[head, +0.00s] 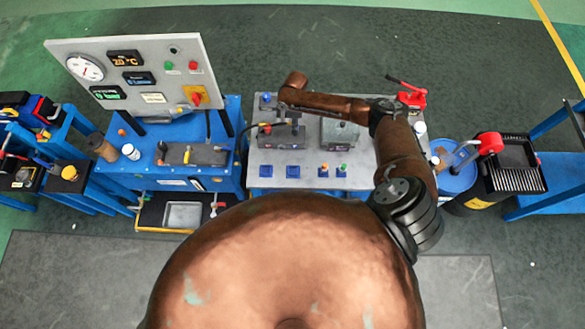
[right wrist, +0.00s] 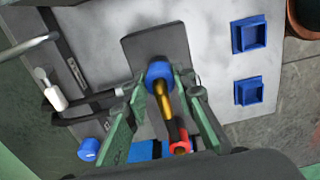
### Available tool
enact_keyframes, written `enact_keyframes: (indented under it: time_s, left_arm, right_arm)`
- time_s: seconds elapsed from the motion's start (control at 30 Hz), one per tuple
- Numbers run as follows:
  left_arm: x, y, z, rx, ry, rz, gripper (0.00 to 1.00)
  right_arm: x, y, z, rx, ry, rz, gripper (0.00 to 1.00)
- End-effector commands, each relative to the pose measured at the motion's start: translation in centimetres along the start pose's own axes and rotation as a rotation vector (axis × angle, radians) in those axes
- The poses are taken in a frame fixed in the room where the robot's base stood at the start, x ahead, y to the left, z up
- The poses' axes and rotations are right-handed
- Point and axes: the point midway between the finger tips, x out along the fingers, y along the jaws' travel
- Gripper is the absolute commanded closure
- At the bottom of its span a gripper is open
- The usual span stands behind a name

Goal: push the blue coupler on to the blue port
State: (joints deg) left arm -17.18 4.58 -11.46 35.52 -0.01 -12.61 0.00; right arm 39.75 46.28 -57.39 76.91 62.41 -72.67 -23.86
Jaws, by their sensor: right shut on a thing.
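My right gripper (right wrist: 162,88) is shut on the blue coupler (right wrist: 159,71), a round blue piece between its green fingertips in the right wrist view. A brass stem (right wrist: 164,103) runs from the coupler toward a red ring (right wrist: 179,137). A dark grey block (right wrist: 150,45) is right behind the coupler. I cannot tell the blue port apart, nor whether the coupler touches it. My left gripper is not in view.
Two blue square trays (head: 265,172) sit at the front of the grey tabletop (head: 308,158). A grey box (head: 340,132) stands right of the stand, with a red clamp (head: 412,98) at the back right. A round blue knob (right wrist: 88,149) shows in the wrist view.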

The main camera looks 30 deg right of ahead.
Motion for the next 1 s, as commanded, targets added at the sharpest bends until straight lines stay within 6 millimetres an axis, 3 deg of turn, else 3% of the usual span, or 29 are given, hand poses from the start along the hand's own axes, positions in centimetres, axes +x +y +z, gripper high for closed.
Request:
enact_keyframes:
  time_s: [0.33,0.37,0.63,1.0]
  left_arm:
    - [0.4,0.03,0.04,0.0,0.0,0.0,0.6]
    - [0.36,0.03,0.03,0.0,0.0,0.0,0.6]
    - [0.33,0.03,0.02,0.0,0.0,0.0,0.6]
    - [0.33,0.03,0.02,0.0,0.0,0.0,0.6]
  right_arm:
    - [0.78,0.02,0.0,0.001,0.0,0.0,1.0]
    - [0.71,0.03,0.0,0.001,0.0,0.001,0.74]
    - [0.67,0.04,0.01,0.001,0.0,0.001,0.56]
    - [0.7,0.01,0.04,0.001,0.0,0.0,0.56]
